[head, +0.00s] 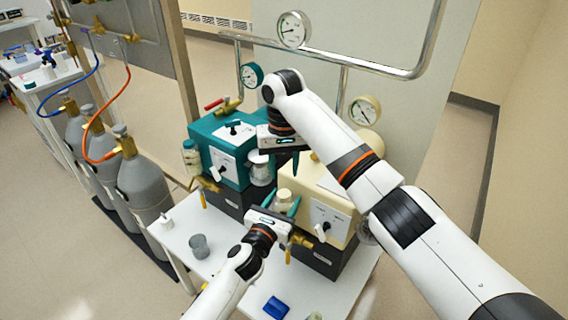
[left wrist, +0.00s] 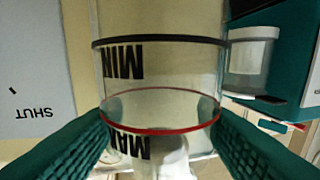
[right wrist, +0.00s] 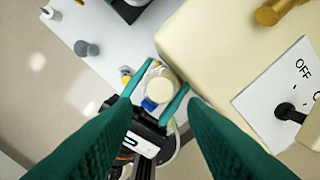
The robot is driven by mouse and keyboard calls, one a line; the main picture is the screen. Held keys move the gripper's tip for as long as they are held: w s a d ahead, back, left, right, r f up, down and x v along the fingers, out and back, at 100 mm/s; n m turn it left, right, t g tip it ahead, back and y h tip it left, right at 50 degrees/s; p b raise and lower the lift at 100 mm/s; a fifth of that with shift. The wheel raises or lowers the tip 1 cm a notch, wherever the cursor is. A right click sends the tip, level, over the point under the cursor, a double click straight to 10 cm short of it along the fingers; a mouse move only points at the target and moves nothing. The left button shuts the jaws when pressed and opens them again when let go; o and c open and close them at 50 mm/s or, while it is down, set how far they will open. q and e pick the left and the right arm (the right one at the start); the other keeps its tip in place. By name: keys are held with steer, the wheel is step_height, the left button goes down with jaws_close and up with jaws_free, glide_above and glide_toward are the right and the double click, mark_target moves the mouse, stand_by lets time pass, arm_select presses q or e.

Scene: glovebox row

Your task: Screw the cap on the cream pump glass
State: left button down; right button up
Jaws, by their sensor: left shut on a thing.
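The cream pump (head: 317,186) stands at the right of the bench. Its clear glass (head: 283,203) sits at its left side. In the left wrist view the glass (left wrist: 160,105) shows MIN and MAX marks, a black line and a red line. My left gripper (head: 284,203) is shut on the glass, one green finger on each side. A round cream top, which looks like the cap (right wrist: 161,91), shows on the glass in the right wrist view; whether it is threaded on I cannot tell. My right gripper (right wrist: 155,95) is open above it, fingers apart and apparently empty.
The teal pump (head: 216,153) stands left of the cream pump; its jar (left wrist: 250,55) is close by. Gauges and a pipe (head: 400,74) rise behind. Gas cylinders (head: 145,185) stand left.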

mark_target(285, 193)
arm_select(q)
steer(key=shift+f, duration=0.2)
arm_select(e)
step_height(285, 193, down, 8)
steer(key=shift+r, duration=0.25)
steer(key=shift+c, duration=0.6)
steer(key=c, duration=0.7)
arm_select(q)
steer(key=shift+a, duration=0.1)
arm_select(e)
steer(key=o, duration=1.2)
steer(key=shift+c, duration=0.2)
steer(key=shift+w+d+r, duration=0.1)
steer(key=shift+r, duration=0.05)
step_height(285, 193, up, 12)
